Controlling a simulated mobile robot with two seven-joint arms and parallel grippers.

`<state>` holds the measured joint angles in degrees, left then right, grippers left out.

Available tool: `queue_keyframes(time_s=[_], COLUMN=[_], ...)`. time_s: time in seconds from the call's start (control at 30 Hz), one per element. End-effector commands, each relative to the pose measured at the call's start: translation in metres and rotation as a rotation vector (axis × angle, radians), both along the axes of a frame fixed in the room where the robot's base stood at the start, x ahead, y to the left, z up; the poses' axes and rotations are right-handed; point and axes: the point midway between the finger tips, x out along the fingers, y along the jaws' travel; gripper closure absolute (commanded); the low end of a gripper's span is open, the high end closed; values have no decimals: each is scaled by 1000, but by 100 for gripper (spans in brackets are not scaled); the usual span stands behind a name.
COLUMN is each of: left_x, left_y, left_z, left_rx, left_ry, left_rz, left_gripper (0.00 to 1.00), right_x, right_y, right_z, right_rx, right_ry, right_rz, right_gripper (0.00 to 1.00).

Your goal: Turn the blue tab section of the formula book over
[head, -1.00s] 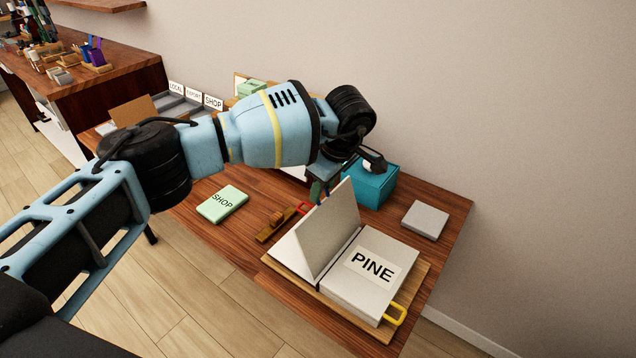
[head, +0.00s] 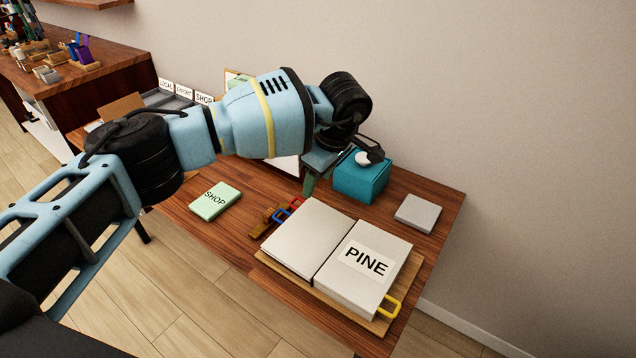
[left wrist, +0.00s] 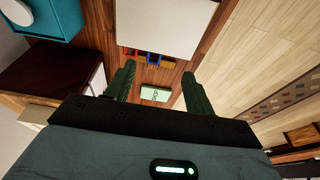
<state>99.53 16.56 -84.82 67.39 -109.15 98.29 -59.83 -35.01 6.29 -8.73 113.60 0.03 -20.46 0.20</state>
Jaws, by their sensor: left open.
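The formula book lies open on a wooden board (head: 325,304). Its left side (head: 305,238) lies flat, and its right side (head: 372,262) bears a PINE label. A blue tab (head: 281,215) and a red tab (head: 295,203) stick out at the left side's outer edge. A yellow tab (head: 391,307) sticks out at the right. My left gripper (head: 308,185) is open and empty, just beyond the book's far left corner. In the left wrist view, the book (left wrist: 165,20) and blue tab (left wrist: 153,59) show ahead of the open fingers (left wrist: 159,71). My right gripper is out of view.
A teal box (head: 360,182) with a white knob stands behind the book, close to my gripper. A grey block (head: 417,213) lies to the right. A green SHOP book (head: 215,201) lies at left, with clear tabletop around it. A wall rises behind.

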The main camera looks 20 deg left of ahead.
Motion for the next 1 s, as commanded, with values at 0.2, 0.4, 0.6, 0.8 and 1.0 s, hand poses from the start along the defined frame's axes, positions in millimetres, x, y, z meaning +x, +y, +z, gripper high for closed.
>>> queue_keyframes(time_s=[0.2, 0.4, 0.6, 0.8, 1.0], left_x=[-3, -5, -6, -7, -36], left_y=[-10, -15, -15, -18, -63], left_z=[34, 51, 54, 50, 3], left_rx=[-1, 0, -1, -11, -206], left_ry=[0, 2, 3, 10, 111], left_rz=[-3, -3, -3, -5, -16], left_gripper=[46, 46, 46, 46, 46], right_x=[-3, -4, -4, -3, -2], right_y=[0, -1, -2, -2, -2], right_z=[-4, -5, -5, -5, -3], right_rx=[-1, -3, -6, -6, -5], right_ry=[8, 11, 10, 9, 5], right_rz=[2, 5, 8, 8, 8], right_gripper=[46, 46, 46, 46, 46])
